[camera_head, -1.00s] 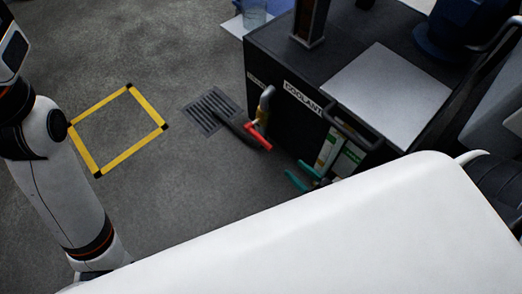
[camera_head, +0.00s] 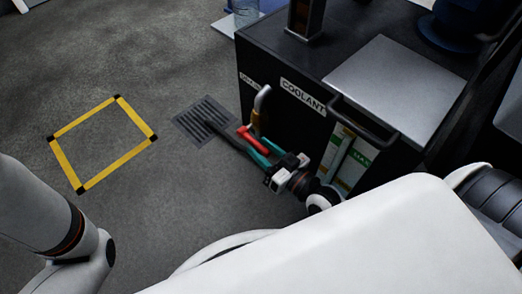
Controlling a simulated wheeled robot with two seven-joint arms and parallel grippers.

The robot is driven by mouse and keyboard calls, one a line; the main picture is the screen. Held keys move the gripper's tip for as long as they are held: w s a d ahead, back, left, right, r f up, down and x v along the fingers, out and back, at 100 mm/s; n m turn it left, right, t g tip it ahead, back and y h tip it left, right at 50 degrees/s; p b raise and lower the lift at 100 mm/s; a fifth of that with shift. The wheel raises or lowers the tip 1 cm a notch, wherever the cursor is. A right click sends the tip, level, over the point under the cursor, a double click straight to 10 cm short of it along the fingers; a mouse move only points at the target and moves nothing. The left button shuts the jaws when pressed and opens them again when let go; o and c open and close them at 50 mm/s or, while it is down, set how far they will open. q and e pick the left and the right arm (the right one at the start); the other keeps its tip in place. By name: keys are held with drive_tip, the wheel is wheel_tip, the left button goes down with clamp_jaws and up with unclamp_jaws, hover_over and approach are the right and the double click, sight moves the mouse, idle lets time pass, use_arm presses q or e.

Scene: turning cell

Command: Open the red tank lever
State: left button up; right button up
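The red lever (camera_head: 252,139) sits on a brass valve with a grey bent pipe, low on the front of the black coolant tank (camera_head: 262,60). My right gripper (camera_head: 262,153) reaches in from the lower right. Its teal fingers are spread apart, with the lever's near end close to or between their tips. I cannot tell whether they touch it. My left arm shows at the left edge, but its gripper is out of view.
A dark hose runs from the valve to a floor drain (camera_head: 205,119). A yellow-marked square (camera_head: 118,172) lies on clear floor to the left. The tank carries a grey lid (camera_head: 385,85) with a black handle (camera_head: 362,122) in front.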

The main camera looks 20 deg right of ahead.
drive_tip(key=shift+w+a, duration=0.1)
drive_tip(key=shift+w, duration=0.3)
drive_tip(key=shift+c, duration=0.5)
clamp_jaws()
